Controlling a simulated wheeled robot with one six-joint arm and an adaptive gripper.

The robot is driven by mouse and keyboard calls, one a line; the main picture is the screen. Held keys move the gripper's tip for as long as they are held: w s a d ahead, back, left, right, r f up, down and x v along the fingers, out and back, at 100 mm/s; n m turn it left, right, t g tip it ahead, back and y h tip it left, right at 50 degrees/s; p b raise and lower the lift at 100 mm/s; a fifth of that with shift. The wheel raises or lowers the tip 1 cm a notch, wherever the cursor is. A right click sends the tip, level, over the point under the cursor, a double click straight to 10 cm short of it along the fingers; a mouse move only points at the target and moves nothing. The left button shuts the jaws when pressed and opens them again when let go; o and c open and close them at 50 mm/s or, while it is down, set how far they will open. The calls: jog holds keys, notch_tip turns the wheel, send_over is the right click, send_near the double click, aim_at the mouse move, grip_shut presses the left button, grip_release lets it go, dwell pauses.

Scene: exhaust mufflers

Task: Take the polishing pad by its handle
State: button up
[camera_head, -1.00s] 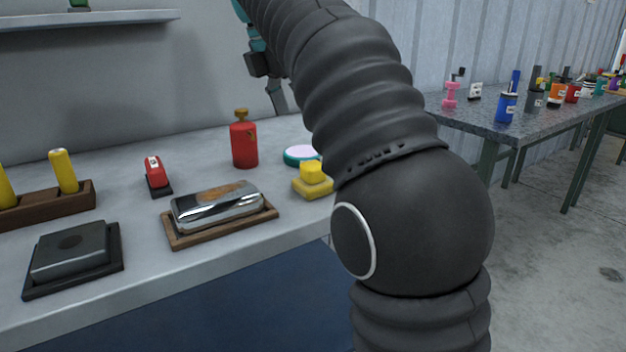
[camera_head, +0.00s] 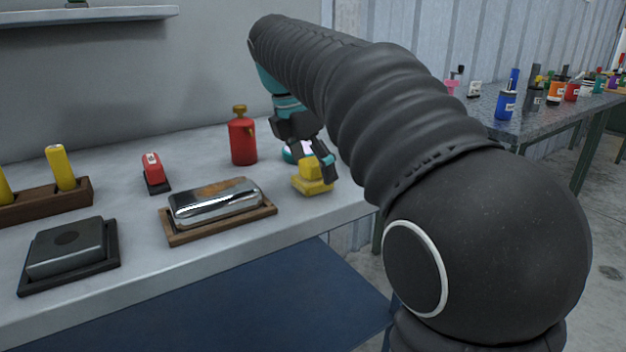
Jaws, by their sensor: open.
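The yellow polishing pad (camera_head: 313,186) lies on the grey workbench (camera_head: 345,203), toward its right end, with its blocky yellow handle (camera_head: 311,170) on top. My gripper (camera_head: 314,167) points down at the pad and is open. One dark finger shows to the right of the handle, low beside it, and the other is behind and to the left, partly hidden. The handle appears between the fingers. I cannot tell whether either finger touches it.
A polished metal muffler (camera_head: 215,202) sits in a wooden tray (camera_head: 185,236) left of the pad. A red bottle (camera_head: 242,141) stands behind it, and a white-and-teal round item (camera_head: 290,154) is partly hidden behind my gripper. A red stapler-like tool (camera_head: 154,173) lies further left.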

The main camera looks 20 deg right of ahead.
jog(key=shift+x, duration=0.8)
jog(key=c, duration=1.2)
jog(key=shift+r, duration=0.15)
jog(key=shift+c, duration=0.2)
jog(key=shift+w+r, duration=0.1)
jog(key=shift+r, duration=0.45)
notch_tip(320, 180, up, 3)
jog(key=shift+f+p, duration=0.1)
jog(key=shift+p, duration=0.45)
jog(key=s+d+r, duration=0.7)
jog(key=s, duration=0.2)
jog(key=shift+d, duration=0.3)
jog(key=o, duration=0.6)
jog(key=c, duration=0.5)
